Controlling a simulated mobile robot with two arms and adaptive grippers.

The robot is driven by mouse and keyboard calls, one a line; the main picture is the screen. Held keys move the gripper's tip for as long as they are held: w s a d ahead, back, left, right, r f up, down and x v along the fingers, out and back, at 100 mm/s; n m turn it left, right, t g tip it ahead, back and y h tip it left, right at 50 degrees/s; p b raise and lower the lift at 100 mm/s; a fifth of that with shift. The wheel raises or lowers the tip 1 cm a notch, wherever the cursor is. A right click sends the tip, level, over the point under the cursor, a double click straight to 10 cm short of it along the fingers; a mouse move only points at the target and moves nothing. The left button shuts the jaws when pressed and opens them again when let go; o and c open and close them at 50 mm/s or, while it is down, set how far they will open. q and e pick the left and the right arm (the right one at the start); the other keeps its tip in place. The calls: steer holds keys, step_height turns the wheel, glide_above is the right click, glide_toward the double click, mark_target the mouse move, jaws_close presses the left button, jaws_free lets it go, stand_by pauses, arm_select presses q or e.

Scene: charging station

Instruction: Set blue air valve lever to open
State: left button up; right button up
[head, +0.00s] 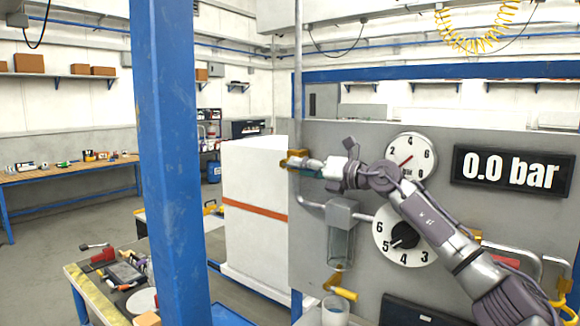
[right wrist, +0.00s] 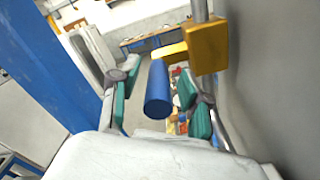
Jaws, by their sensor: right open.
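The air valve is a yellow block (right wrist: 208,45) on a vertical grey pipe in the right wrist view. Its lever has a yellow arm and a blue cylindrical handle (right wrist: 158,92) that points toward the camera. My right gripper (right wrist: 158,84) is open, with its green-padded fingers on either side of the blue handle and visible gaps between. In the head view the yellow valve (head: 293,159) is at the left edge of the grey panel, with my right gripper (head: 310,167) at it. The blue handle cannot be made out there. My left gripper is not in view.
The grey panel (head: 335,140) carries two dials, a 0.0 bar display (head: 507,172) and a filter (head: 341,240) just below my right arm. A blue post (head: 170,160) stands left. A white cabinet (head: 255,245) with an orange stripe stands behind the valve.

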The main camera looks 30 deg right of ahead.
steer(key=shift+w+a, duration=0.15)
steer(key=shift+w, duration=0.15)
steer(key=shift+s+r, duration=0.1)
steer(key=shift+c, duration=0.3)
jaws_close()
